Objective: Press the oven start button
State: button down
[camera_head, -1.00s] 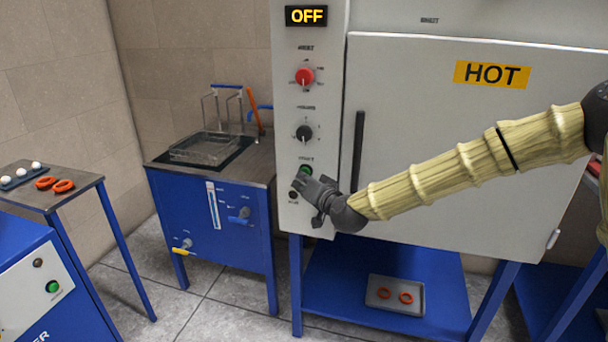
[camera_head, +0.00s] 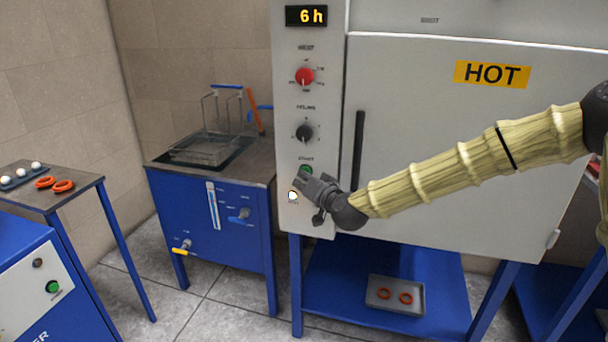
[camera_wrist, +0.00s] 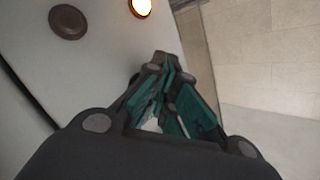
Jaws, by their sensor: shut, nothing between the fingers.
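The oven (camera_head: 450,130) is a tall light-grey cabinet with a closed door marked HOT. Its display (camera_head: 306,16) reads "6 h". On its left control strip, the green start button (camera_head: 306,170) shows just above my gripper (camera_head: 302,184), partly hidden by it. My gripper is shut and empty, its tips at or very close to the panel by the button; I cannot tell whether they touch. A round lamp (camera_head: 293,196) below is lit, and shows glowing orange-white in the wrist view (camera_wrist: 141,6). In the wrist view my gripper (camera_wrist: 158,60) has its fingertips together.
A red knob (camera_head: 305,76) and a black knob (camera_head: 304,133) sit above the button. The vertical door handle (camera_head: 358,150) is close to the right of my gripper. A blue bath unit (camera_head: 215,225) stands to the left. A tray (camera_head: 378,304) with red rings lies on the shelf below.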

dwell(0.4)
jog(key=shift+s+a, duration=0.2)
jog(key=shift+s, duration=0.35)
jog(key=shift+s+a, duration=0.15)
jog(key=shift+s, duration=0.4)
jog(key=s, duration=0.1)
jog(key=s+a, duration=0.1)
jog(key=s, duration=0.2)
jog(key=shift+s+a, duration=0.3)
jog(key=shift+s, duration=0.1)
dwell(0.4)
